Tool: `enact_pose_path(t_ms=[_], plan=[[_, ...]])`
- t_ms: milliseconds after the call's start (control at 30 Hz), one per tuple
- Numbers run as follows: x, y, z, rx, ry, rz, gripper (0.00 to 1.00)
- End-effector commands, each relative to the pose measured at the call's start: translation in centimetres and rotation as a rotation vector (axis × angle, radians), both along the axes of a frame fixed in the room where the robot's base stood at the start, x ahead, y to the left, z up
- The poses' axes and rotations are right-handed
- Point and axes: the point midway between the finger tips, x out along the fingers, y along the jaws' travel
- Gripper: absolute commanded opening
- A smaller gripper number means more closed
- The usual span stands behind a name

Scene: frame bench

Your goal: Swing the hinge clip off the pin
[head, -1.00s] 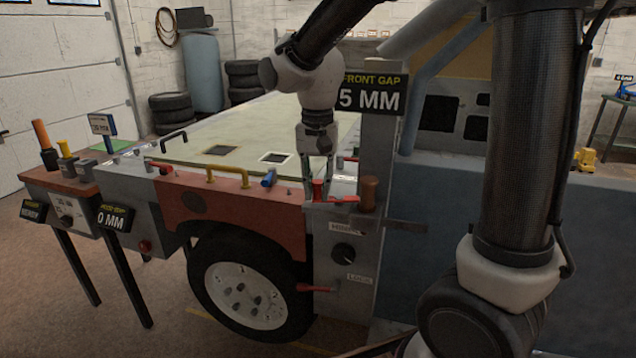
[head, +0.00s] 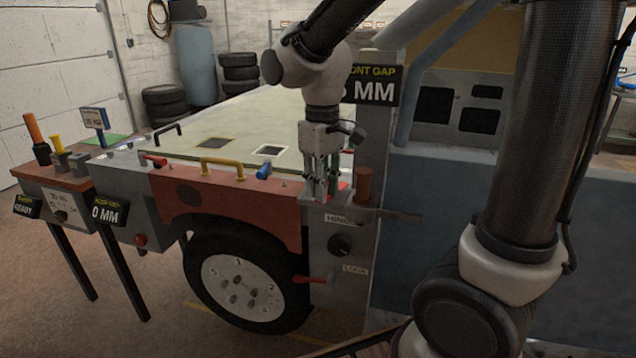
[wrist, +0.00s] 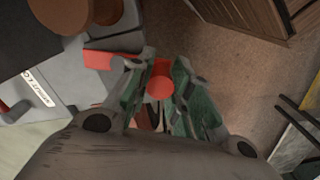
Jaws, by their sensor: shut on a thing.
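My gripper (head: 319,196) reaches down at the front corner of the red fender, beside the grey post with the hinge label (head: 338,219). Its fingers are shut on a small upright red piece, which I take for the hinge clip (wrist: 160,86); the wrist view shows its round red end between the green-grey pads. In the head view the fingers mostly hide it. A flat red piece (wrist: 98,60) lies beside the fingers in the wrist view; I cannot tell if it joins the clip. A brown-handled pin (head: 364,185) stands upright just right of the gripper. Where clip and pin meet is hidden.
A black knob (head: 340,245) and a red lock lever (head: 315,279) sit lower on the grey post. The gap sign (head: 375,86) stands close behind the gripper. The fender (head: 240,203) has a yellow handle (head: 222,169) and blue clip (head: 264,171). Air left of the gripper is free.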

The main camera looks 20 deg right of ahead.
Motion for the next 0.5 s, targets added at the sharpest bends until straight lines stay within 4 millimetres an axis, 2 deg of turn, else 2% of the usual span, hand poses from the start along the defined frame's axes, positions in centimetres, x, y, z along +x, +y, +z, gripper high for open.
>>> enact_pose_path(t_ms=[233,500], plan=[[-0.45,-0.38,0.01,0.000,0.000,0.115,0.00],[-0.61,-0.52,0.00,-0.001,0.000,0.164,0.00]])
